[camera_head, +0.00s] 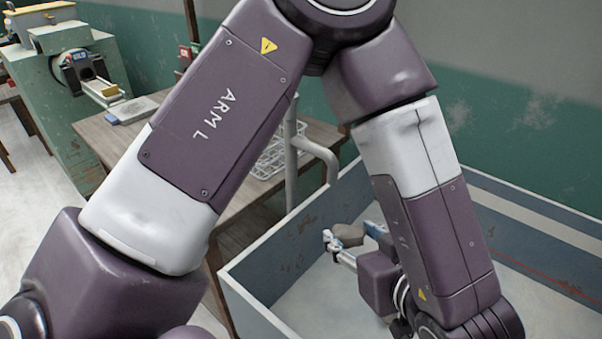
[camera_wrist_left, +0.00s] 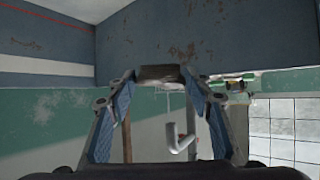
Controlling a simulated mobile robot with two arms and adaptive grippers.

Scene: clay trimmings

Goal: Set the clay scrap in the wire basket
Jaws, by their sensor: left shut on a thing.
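The clay scrap (camera_head: 349,232) is a small grey-brown lump. My left gripper (camera_head: 350,241) is shut on it, inside the grey-blue bin and apart from the wire basket. In the left wrist view the scrap (camera_wrist_left: 160,73) sits between the two blue-padded fingertips (camera_wrist_left: 160,78). The wire basket (camera_head: 268,163) is a pale wire frame on the wooden table, behind my left arm. The arm and a grey pipe hide part of it. My right gripper is not in view.
The large grey-blue bin (camera_head: 262,303) has raised walls around the gripper. The wooden table (camera_head: 240,208) stands beyond its left side. A bent grey pipe (camera_head: 291,160) rises between bin and basket. A green machine (camera_head: 55,100) stands at the back left.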

